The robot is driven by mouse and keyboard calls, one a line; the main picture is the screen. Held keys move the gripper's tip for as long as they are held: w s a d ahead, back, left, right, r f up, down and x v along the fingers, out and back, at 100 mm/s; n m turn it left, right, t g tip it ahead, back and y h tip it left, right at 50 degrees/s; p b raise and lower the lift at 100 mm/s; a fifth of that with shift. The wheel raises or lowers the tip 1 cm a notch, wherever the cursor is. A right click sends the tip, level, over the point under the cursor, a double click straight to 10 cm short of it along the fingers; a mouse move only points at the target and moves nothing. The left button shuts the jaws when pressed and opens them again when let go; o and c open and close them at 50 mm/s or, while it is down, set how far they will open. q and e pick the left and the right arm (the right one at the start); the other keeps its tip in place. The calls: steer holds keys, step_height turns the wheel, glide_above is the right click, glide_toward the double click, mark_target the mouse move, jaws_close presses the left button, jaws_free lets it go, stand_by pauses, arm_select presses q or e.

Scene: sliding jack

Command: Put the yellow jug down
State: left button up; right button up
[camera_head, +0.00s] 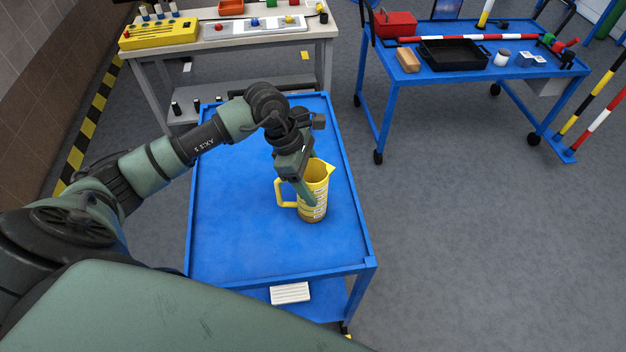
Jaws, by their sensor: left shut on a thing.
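The yellow jug (319,207) is upright over the blue cart top (230,235), right of its middle. It has white markings on its side, a handle on the left and a spout at the upper right. My left gripper (304,194) reaches down from above and is shut on the jug at its near left wall. The fingers hide part of the wall and rim. The jug's base looks at or very near the cart top; I cannot tell whether it touches. My right gripper is not in view.
The cart top is otherwise clear, with a raised rim. A white block (290,293) lies on its lower shelf. A workbench with a yellow device (160,35) stands behind. A blue table with a black tray (453,55) and red toolbox (395,25) stands back right.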

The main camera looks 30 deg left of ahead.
arm_select(q)
steer(key=shift+f, duration=0.25)
steer(key=o, duration=1.7)
steer(key=shift+o, duration=0.3)
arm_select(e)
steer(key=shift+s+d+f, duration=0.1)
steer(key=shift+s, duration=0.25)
arm_select(q)
steer(key=shift+r, duration=0.1)
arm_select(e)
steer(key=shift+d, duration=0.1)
arm_select(q)
steer(key=b+v, duration=0.3)
steer(key=v, duration=0.9)
steer(key=shift+b, duration=0.35)
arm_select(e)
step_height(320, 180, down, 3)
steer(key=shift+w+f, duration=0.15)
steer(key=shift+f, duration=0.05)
